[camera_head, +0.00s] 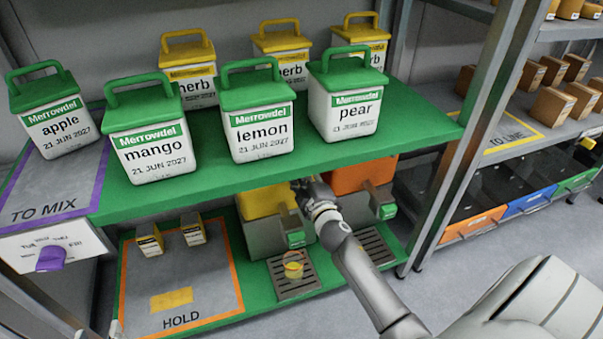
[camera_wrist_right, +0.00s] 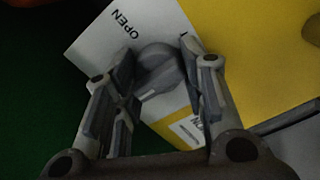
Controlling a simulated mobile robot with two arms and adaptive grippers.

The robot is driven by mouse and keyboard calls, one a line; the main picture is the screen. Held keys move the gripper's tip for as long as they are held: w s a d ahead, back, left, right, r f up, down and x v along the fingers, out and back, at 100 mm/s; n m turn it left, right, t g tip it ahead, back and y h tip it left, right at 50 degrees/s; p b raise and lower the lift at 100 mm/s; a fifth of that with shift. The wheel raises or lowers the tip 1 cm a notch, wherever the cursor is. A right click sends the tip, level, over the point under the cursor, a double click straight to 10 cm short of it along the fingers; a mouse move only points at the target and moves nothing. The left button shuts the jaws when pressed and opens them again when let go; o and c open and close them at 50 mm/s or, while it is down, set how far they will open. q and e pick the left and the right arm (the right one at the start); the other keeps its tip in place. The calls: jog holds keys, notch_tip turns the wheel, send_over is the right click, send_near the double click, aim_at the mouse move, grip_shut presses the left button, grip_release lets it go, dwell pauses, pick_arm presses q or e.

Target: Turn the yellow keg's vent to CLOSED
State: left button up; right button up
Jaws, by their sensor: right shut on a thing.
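The yellow keg (camera_head: 262,203) stands on the lower shelf, partly under the green upper shelf. In the right wrist view its yellow side (camera_wrist_right: 250,50) carries a white label (camera_wrist_right: 165,18) reading OPEN; other lettering is partly hidden by a finger. A grey vent knob (camera_wrist_right: 160,72) with a pale line sits on that label, between my fingers. My right gripper (camera_wrist_right: 168,75) is shut on the knob. In the head view my right gripper (camera_head: 303,188) is at the keg's upper right. Where the knob points relative to CLOSED cannot be told. My left gripper is not in view.
An orange keg (camera_head: 358,178) stands right of the yellow one. The upper shelf (camera_head: 408,128) above my gripper holds several labelled tubs. A HOLD mat (camera_head: 210,275) with small cartons is at left.

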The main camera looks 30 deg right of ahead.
jog(key=shift+d+r, duration=0.15)
jog(key=shift+r, duration=0.05)
jog(key=o, duration=1)
jog(key=shift+c, duration=0.2)
jog(key=shift+o, duration=0.2)
jog(key=shift+f, duration=0.1)
jog(key=v, duration=1.2)
